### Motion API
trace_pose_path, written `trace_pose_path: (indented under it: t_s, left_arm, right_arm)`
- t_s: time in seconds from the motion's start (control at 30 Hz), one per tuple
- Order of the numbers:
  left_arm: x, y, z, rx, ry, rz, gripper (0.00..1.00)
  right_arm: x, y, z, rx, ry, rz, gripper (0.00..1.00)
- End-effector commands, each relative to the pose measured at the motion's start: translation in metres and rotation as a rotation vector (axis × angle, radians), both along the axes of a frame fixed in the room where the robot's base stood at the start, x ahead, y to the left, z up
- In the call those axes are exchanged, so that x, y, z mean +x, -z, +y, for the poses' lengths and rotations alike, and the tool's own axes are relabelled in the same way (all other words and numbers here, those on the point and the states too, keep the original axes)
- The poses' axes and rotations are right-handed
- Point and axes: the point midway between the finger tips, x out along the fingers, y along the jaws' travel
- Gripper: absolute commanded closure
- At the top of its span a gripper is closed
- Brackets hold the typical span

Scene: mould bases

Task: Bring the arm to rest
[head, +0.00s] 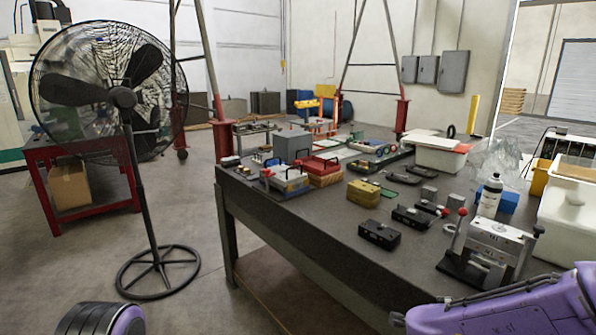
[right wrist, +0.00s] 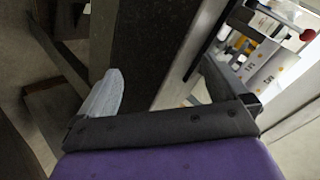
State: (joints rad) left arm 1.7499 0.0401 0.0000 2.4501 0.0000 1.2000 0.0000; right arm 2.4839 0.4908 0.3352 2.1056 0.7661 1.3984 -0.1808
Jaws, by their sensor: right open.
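My right gripper (right wrist: 160,72) shows in the right wrist view with its two fingers spread wide and nothing between them. The dark workbench edge lies behind the fingers, and I cannot tell how far off it is. In the head view my purple right arm (head: 500,308) comes in at the lower right, close to the near edge of the workbench (head: 330,245); its gripper is not visible there. A part of my left arm (head: 100,319) shows at the bottom left. My left gripper is out of view.
A metal fixture with red-knobbed levers (head: 490,252) stands at the bench's near right, beside a spray can (head: 489,197). Several mould blocks, a black one (head: 379,234) among them, lie on the bench. A pedestal fan (head: 140,160) stands left; floor between is clear.

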Motion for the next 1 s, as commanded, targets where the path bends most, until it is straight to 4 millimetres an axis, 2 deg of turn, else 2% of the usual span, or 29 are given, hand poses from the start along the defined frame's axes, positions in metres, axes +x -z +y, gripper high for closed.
trace_pose_path:
  t_s: [0.03,0.13,0.2,0.27,0.3,0.4,0.5,0.63,0.73,1.0]
  left_arm:
    - [0.0,0.0,0.0,0.0,0.0,0.0,0.57]
    - [0.0,0.0,0.0,0.0,0.0,0.0,0.57]
    - [0.0,0.0,0.0,0.0,0.0,0.0,0.57]
    - [0.0,0.0,0.0,0.0,0.0,0.0,0.57]
    - [0.0,0.0,0.0,0.0,0.0,0.0,0.57]
    - [0.0,0.0,0.0,0.0,0.0,0.0,0.57]
    - [0.0,0.0,0.0,0.0,0.0,0.0,0.57]
    - [0.0,0.0,0.0,0.0,0.0,0.0,0.57]
    - [0.0,0.0,0.0,0.0,0.0,0.0,0.57]
    - [0.0,0.0,0.0,0.0,0.0,0.0,0.57]
  right_arm:
    - [-0.013,0.037,0.006,-0.074,-0.135,0.061,0.0]
    - [-0.049,0.103,0.022,-0.163,-0.409,0.188,0.0]
    - [-0.084,0.142,0.032,-0.188,-0.579,0.29,0.0]
    - [-0.118,0.172,0.038,-0.195,-0.707,0.384,0.0]
    - [-0.143,0.19,0.042,-0.195,-0.79,0.449,0.0]
    - [-0.206,0.223,0.043,-0.188,-0.954,0.613,0.0]
    - [-0.258,0.243,0.036,-0.183,-1.034,0.749,0.0]
    - [-0.295,0.257,0.033,-0.173,-1.072,0.847,0.0]
    - [-0.303,0.26,0.033,-0.162,-1.076,0.865,0.0]
    - [-0.302,0.26,0.034,-0.163,-1.073,0.862,0.0]
